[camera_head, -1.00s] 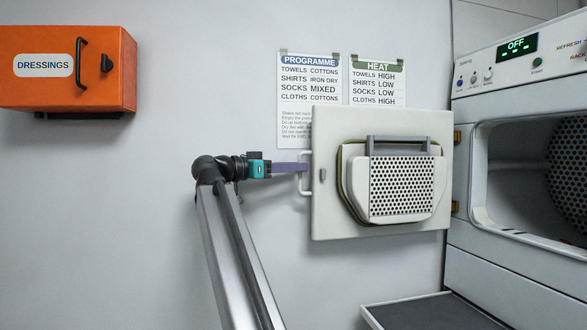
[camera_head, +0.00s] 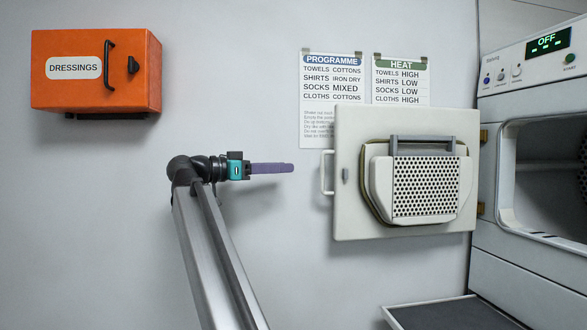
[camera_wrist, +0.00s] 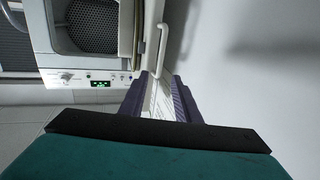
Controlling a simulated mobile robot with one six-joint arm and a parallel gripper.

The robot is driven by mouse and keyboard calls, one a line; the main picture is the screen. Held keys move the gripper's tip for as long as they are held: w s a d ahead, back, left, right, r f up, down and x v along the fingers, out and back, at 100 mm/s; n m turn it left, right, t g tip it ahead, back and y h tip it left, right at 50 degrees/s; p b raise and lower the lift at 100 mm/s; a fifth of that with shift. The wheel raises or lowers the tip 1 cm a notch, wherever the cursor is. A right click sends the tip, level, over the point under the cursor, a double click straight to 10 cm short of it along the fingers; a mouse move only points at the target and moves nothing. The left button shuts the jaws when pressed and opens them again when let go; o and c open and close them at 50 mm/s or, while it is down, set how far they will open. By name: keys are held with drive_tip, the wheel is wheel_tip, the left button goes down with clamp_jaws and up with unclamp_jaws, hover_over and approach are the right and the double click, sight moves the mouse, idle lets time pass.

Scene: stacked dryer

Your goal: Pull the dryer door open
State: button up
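The dryer door (camera_head: 350,222) is swung wide open to the left, lying near the wall, its inner side with the perforated filter panel facing me. Its white bar handle (camera_head: 326,173) is on the door's left edge. My gripper (camera_head: 292,168) is left of the handle, with a clear gap between. In the wrist view, my gripper's two purple fingers (camera_wrist: 160,82) are apart with nothing between them. The handle (camera_wrist: 161,48) shows just beyond the fingertips there. The dryer (camera_head: 500,130) stands at the right with its drum opening uncovered.
An orange dressings box (camera_head: 96,72) hangs on the wall at upper left. Two paper charts (camera_head: 331,80) are on the wall behind the door. A dark-topped shelf or tray (camera_head: 455,315) juts out below the door.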

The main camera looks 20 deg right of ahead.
drive_tip(key=shift+s+a, duration=0.1)
drive_tip(key=shift+a, duration=1.1)
drive_tip(key=shift+s, duration=0.1)
